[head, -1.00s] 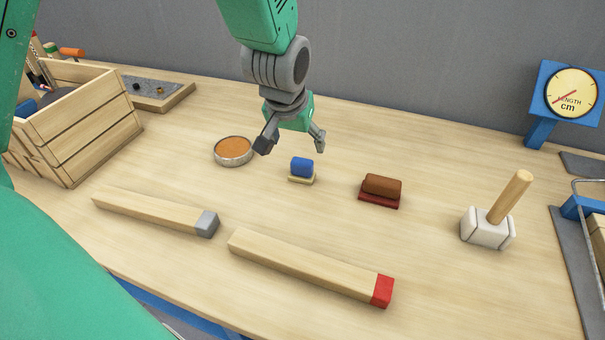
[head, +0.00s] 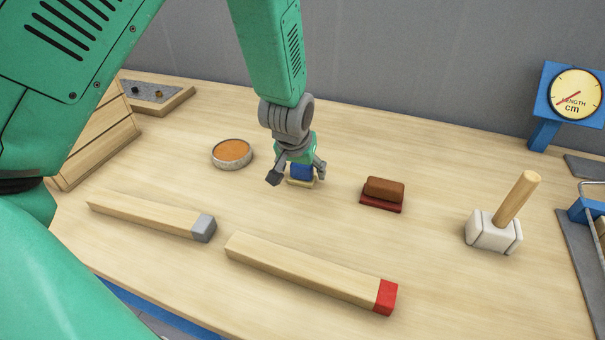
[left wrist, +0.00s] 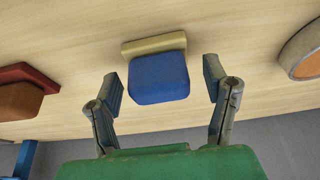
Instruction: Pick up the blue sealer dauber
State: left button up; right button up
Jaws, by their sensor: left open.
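The blue sealer dauber (head: 302,171) is a small blue block on a pale yellow base, standing on the table near its middle. In the left wrist view the dauber (left wrist: 158,78) lies between and just ahead of the two fingers. My left gripper (head: 296,174) is open and pointing down over the dauber, with one finger on each side. In the left wrist view the gripper (left wrist: 161,83) shows a gap between each finger and the blue block. My right gripper is not in view.
A round tin of orange stuff (head: 232,152) stands left of the dauber, a brown block on a dark red base (head: 383,193) right of it. Two wooden bars (head: 145,214) (head: 305,270) lie in front. A white mallet (head: 493,232) stands right; a wooden crate (head: 100,145) is far left.

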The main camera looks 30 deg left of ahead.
pick_arm(q)
jog(key=c, duration=1.3)
jog(key=shift+o, duration=0.2)
notch_tip(320, 180, up, 10)
jog(key=shift+r+p, duration=0.1)
jog(key=shift+p, duration=0.8)
jog(key=o, duration=0.5)
jog(key=c, duration=0.4)
